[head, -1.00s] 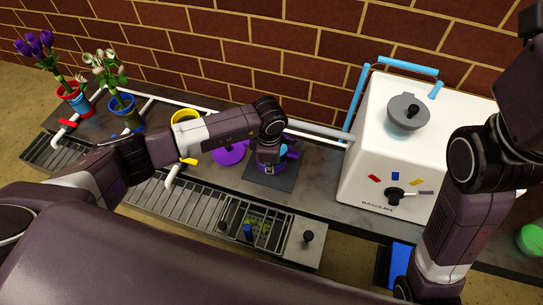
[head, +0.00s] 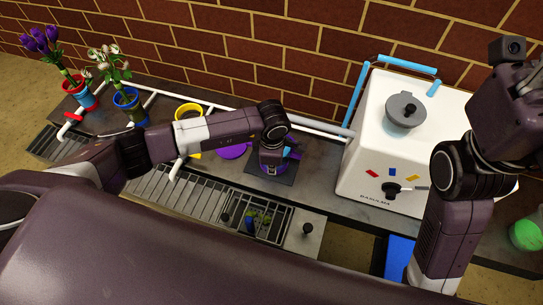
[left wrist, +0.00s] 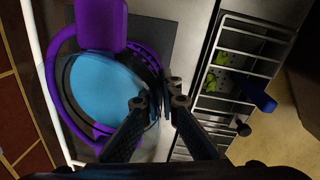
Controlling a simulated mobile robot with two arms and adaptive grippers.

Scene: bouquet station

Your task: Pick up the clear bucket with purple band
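The clear bucket with purple band (left wrist: 78,100) stands on a dark square mat (head: 287,178), light blue inside with a purple rim. In the head view its purple side (head: 265,169) shows partly under my left wrist. In the left wrist view my left gripper (left wrist: 159,102) is at the bucket's edge, one fingertip over the blue inside and the other outside the rim. A gap shows between the fingertips; contact with the wall cannot be told. My right gripper (head: 528,92) is at the top right, cut by the frame edge, far from the bucket.
A purple dish (head: 232,151) and a yellow pot (head: 188,115) stand left of the bucket. Flower pots, red (head: 80,98) and blue (head: 128,103), are at the far left. A slotted metal rack (head: 262,222) lies in front. A white machine (head: 362,150) stands right.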

